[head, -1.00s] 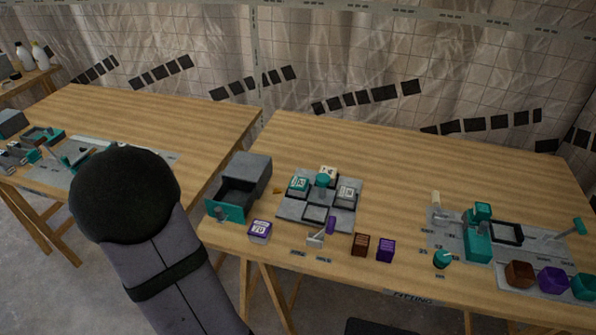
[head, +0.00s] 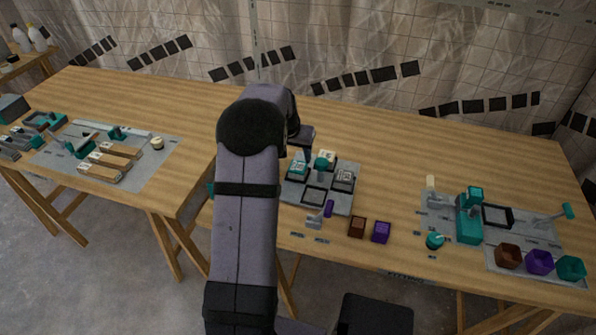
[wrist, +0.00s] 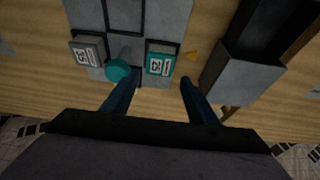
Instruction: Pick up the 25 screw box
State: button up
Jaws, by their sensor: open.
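Small labelled boxes sit on the grey sectioned tray (head: 335,205). A teal box with a white label (head: 298,168) is at its left, and it also shows in the wrist view (wrist: 161,60). A grey box with a white label (head: 345,178) is at its right and also in the wrist view (wrist: 87,50). I cannot read the numbers surely, so which is the 25 screw box is unclear. A teal knob (wrist: 118,69) stands between the two boxes. My gripper (wrist: 160,78) is open and empty above the tray, its fingertips around the teal box's near edge in the wrist view.
A grey drawer unit (wrist: 240,80) stands beside the tray, mostly behind my arm in the head view. A brown box (head: 357,227) and a purple box (head: 381,232) lie in front. The table's back (head: 400,130) is clear.

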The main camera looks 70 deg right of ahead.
aim_at(298, 166)
jog(key=shift+p+x, duration=0.35)
jog(key=shift+x, duration=0.65)
jog(key=shift+f, duration=0.15)
jog(key=shift+a+p+x, duration=0.2)
jog(key=shift+p+x, duration=1.05)
jog(key=shift+x, duration=1.2)
jog(key=shift+c, duration=0.7)
jog(key=c, duration=0.8)
